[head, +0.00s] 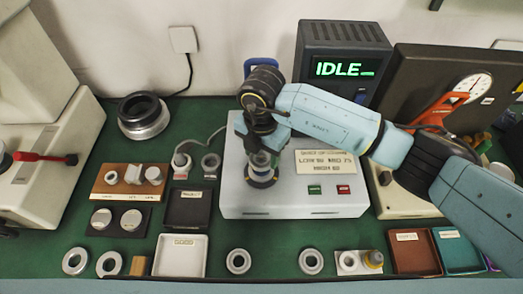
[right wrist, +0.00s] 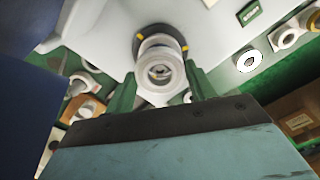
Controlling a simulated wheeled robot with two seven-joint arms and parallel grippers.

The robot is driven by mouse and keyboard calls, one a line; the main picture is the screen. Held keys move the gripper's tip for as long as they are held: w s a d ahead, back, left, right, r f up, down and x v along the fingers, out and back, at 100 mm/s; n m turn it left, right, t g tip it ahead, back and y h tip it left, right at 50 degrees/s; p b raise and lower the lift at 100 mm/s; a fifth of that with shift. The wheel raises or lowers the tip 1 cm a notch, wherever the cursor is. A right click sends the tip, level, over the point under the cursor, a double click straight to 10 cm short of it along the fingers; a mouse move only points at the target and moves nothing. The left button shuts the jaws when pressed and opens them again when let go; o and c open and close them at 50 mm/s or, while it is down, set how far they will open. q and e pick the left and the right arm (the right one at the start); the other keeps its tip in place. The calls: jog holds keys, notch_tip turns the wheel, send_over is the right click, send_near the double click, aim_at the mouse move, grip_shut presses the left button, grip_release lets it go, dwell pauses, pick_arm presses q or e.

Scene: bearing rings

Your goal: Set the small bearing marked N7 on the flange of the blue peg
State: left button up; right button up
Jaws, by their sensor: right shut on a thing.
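My right gripper (head: 264,150) comes down over the white tester box. In the right wrist view its two green fingers (right wrist: 161,88) are shut on a small pale metal bearing (right wrist: 160,72), seen nearly end-on. The bearing lines up with a round dark seat with yellow marks (right wrist: 181,46) on the box. The seat also shows under the gripper in the head view (head: 262,183). I cannot tell whether the bearing touches it. No N7 mark is readable. I cannot make out a blue peg; the gripper and bearing cover the seat's middle. My left gripper is not in view.
The white tester box (head: 235,200) has a green and a red button. Several loose rings, such as one ring (head: 238,261), lie along the front. A white tray (head: 180,257), black tray (head: 187,208) and wooden rack (head: 117,196) stand left. Brown tray (head: 416,251) stands right.

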jog(key=shift+f+b, duration=0.85)
jog(key=shift+f, duration=0.3)
jog(key=o, duration=1.2)
